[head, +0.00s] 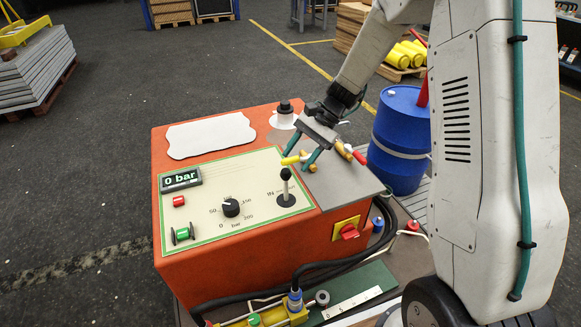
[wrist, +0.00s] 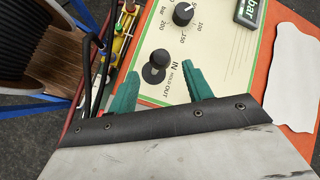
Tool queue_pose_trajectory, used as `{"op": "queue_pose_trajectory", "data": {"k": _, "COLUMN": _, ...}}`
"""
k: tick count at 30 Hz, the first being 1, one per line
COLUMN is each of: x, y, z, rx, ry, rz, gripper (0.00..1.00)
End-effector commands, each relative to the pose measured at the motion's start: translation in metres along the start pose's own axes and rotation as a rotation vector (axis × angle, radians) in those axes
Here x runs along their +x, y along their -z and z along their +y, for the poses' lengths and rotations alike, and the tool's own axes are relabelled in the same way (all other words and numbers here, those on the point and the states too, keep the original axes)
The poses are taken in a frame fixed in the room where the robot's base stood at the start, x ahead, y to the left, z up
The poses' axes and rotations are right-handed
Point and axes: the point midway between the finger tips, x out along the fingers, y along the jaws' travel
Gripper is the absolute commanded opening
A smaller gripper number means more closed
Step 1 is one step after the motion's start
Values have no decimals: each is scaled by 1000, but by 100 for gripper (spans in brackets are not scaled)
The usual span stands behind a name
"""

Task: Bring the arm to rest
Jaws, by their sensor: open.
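My gripper (head: 299,159) is open and empty, hanging over the right part of the orange control box (head: 190,262). Its two green fingers also show in the wrist view (wrist: 160,76). There the black-knobbed lever (wrist: 154,70) appears between them; in the head view this lever (head: 286,188) stands upright on the panel, just below the fingertips. I cannot tell the exact gap between fingers and lever. My arm reaches down from the top right, bent at the wrist.
Small coloured fittings (head: 345,151) lie on the grey plate by the gripper. A blue drum (head: 400,140) stands behind to the right. Open floor lies left.

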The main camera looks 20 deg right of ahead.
Motion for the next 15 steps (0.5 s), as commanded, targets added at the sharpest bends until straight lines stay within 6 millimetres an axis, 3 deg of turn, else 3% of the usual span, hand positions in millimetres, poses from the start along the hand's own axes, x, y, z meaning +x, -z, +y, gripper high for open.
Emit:
{"op": "queue_pose_trajectory", "data": {"k": 5, "x": -14, "y": 0, "z": 0, "rx": 0, "ry": 0, "rz": 1, "gripper": 50}}
{"op": "queue_pose_trajectory", "data": {"k": 15, "x": -15, "y": 0, "z": 0, "rx": 0, "ry": -1, "rz": 0, "gripper": 50}}
